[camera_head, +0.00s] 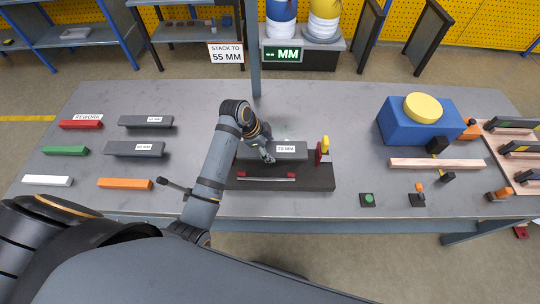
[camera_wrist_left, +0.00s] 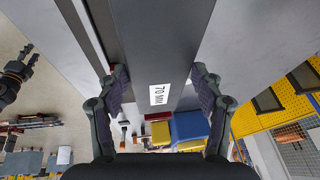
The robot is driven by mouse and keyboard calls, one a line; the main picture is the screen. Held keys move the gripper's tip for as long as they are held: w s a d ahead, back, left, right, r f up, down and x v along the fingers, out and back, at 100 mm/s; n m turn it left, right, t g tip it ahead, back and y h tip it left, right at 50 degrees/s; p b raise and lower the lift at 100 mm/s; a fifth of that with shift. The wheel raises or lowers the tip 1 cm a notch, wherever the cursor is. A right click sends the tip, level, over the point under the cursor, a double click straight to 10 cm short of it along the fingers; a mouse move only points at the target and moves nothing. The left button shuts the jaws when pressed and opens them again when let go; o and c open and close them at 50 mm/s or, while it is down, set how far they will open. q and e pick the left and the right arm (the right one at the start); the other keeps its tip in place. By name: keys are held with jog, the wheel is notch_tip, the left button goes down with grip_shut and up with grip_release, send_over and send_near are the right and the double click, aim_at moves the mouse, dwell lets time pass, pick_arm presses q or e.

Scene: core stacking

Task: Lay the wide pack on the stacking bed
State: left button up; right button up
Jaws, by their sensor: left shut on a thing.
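The wide pack (camera_head: 291,155) is a long dark grey bar with a white 70 MM label. My left gripper (camera_head: 267,151) is shut on it near its middle. In the left wrist view the pack (camera_wrist_left: 163,50) runs lengthwise between the two fingers of the left gripper (camera_wrist_left: 157,84). The stacking bed (camera_head: 310,182) is a dark slab below the pack, with red parts along its front and a red and yellow stop at its right end. The pack is level over the bed; I cannot tell whether it touches. A dark jointed gripper, seemingly my right one (camera_wrist_left: 20,72), shows at the left wrist view's edge.
Red (camera_head: 80,124), green (camera_head: 65,150), white (camera_head: 47,180) and orange (camera_head: 125,183) bars and two grey packs (camera_head: 135,148) lie at left. A blue box (camera_head: 420,122), a pale wooden bar (camera_head: 437,164) and a tool rack (camera_head: 500,150) are at right. A post (camera_head: 255,60) stands behind the bed.

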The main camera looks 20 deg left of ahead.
pick_arm(q)
jog(key=shift+w+f, duration=0.15)
jog(key=shift+f, duration=0.6)
notch_tip(320, 180, down, 3)
jog(key=shift+f+p, duration=0.2)
jog(key=shift+p, duration=0.1)
jog(key=shift+f, duration=0.15)
pick_arm(e)
jog(key=shift+s+r, duration=0.3)
jog(key=shift+a, duration=0.1)
pick_arm(q)
jog(key=o, duration=1.8)
jog(key=shift+f, duration=0.15)
jog(key=b+v, duration=0.1)
jog(key=v, duration=1.1)
pick_arm(e)
jog(key=shift+f, duration=0.5)
